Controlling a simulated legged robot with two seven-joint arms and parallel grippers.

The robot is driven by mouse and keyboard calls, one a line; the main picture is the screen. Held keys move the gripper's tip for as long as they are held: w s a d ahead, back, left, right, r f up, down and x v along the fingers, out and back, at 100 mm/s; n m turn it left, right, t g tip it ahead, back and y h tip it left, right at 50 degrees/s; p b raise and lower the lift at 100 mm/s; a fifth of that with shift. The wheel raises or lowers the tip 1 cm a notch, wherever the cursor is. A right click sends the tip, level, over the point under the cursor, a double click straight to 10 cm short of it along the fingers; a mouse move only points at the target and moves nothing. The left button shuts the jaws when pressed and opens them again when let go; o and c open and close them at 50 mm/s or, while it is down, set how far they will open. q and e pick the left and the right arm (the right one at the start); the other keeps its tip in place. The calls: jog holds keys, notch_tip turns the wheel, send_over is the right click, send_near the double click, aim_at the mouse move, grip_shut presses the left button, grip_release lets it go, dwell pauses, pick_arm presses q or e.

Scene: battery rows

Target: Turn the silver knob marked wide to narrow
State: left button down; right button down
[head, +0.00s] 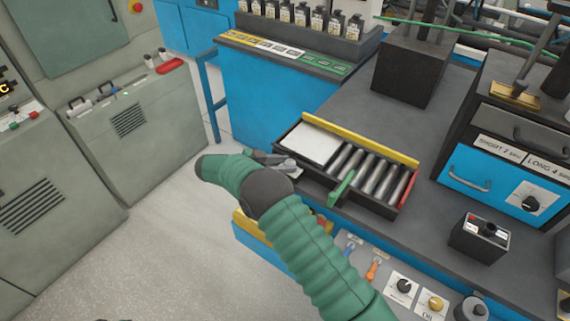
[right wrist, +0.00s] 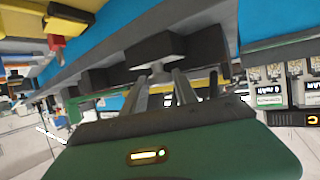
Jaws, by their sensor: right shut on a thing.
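My right arm reaches up from the lower right, and my right gripper (head: 283,163) is at the left front corner of the roller tray. In the right wrist view its two fingers (right wrist: 160,88) are closed in on a small silver-grey piece (right wrist: 157,72), which looks like the silver knob, in front of a pale plate (right wrist: 155,50) on a dark block. The fingers and wrist hide most of the knob in the head view. No wide or narrow marking can be read. My left gripper is not in view.
The roller tray (head: 407,200) with a yellow back rail is beside the gripper. A black knob (head: 404,285) and a yellow knob (head: 435,302) are on the front panel. A small dark box (head: 480,245) stands at the right. Grey cabinets (head: 120,125) stand left across open floor.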

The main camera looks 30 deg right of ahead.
jog(key=shift+w+r, duration=0.1)
jog(key=shift+w, duration=0.05)
dwell(0.4)
jog(key=c, duration=1.3)
grip_release()
jog(key=shift+o, duration=1.4)
jog(key=shift+a, duration=0.15)
